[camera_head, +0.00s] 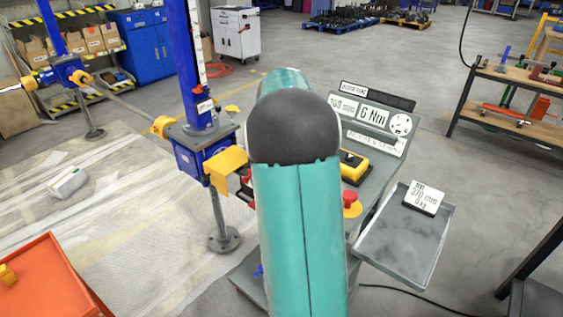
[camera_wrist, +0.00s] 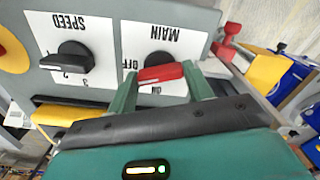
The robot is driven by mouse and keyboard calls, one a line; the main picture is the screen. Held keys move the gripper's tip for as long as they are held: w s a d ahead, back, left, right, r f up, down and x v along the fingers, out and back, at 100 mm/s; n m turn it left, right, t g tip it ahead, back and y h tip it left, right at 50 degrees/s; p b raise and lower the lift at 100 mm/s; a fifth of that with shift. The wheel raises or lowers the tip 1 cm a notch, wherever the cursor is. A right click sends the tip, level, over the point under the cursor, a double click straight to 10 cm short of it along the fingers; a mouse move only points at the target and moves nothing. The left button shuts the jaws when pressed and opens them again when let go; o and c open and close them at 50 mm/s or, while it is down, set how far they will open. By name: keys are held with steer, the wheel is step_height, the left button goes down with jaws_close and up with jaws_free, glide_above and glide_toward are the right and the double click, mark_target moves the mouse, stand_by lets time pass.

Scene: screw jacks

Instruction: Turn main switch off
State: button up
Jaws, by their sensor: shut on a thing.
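The main switch is a round black dial with a red handle (camera_wrist: 160,73) on a white plate marked MAIN, seen upside down in the wrist view. OFF shows left of the dial and ON below it. The red handle lies roughly crosswise in the picture, slightly tilted. My gripper (camera_wrist: 160,76) has its two teal fingers at the handle's two ends, shut on it. In the head view my teal arm covers the switch and my gripper.
A black speed knob (camera_wrist: 68,62) sits left of the main switch. The console (camera_head: 372,118) shows a 6 Nm display, a red emergency button (camera_head: 351,203) and a side tray (camera_head: 405,240). A blue screw jack (camera_head: 193,150) stands left of my arm.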

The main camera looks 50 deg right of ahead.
steer(key=shift+m, duration=2.1)
steer(key=shift+r, duration=0.1)
steer(key=o, duration=1)
step_height(320, 180, up, 14)
steer(key=shift+f, duration=0.15)
